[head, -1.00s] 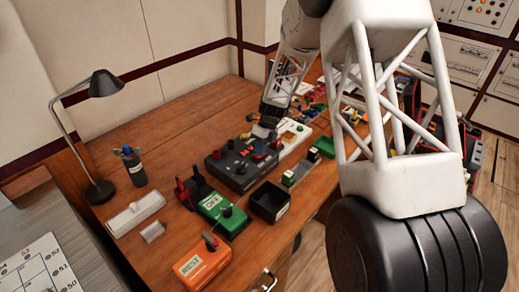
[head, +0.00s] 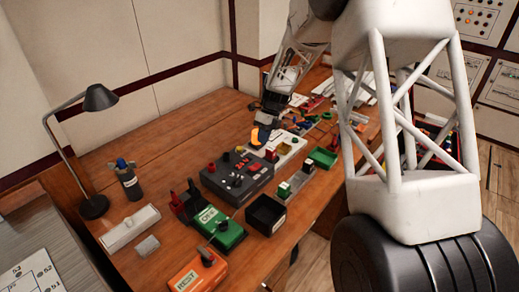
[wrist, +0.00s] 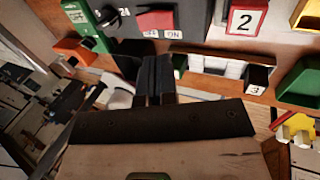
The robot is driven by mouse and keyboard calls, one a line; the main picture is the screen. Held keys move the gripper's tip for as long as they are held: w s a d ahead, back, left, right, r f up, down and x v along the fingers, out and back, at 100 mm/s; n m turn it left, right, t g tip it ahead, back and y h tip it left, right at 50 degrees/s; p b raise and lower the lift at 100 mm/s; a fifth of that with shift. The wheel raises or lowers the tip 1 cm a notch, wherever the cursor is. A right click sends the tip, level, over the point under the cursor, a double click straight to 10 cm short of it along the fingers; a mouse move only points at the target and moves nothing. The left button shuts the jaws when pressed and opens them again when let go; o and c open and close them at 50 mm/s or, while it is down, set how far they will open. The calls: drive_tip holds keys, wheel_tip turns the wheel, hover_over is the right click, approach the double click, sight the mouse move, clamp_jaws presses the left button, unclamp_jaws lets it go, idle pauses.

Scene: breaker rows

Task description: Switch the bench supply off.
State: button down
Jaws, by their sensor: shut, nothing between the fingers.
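The bench supply looks to be the dark grey box (head: 222,184) with knobs, terminals and red digits, in the middle of the bench. In the wrist view its grey panel (wrist: 195,16) is cut off at the top. A red rocker switch (wrist: 155,20) sits there above OFF and ON labels; I cannot tell which side is down. Contact cannot be told.
A green box (head: 228,236), an orange box (head: 196,275) and a black open tray (head: 262,226) stand in front. A green tray (head: 322,157) is to the right. A lamp (head: 99,98) stands at left. The bench's back left is clear.

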sight(252, 167)
drive_tip(key=shift+v, duration=2.15)
drive_tip(key=shift+w+d, duration=0.1)
drive_tip(key=shift+s+a+r+g+y, duration=0.15)
drive_tip(key=shift+s+a+g+y, duration=0.2)
drive_tip(key=shift+s+g+y, duration=0.05)
drive_tip(key=x, duration=1.4)
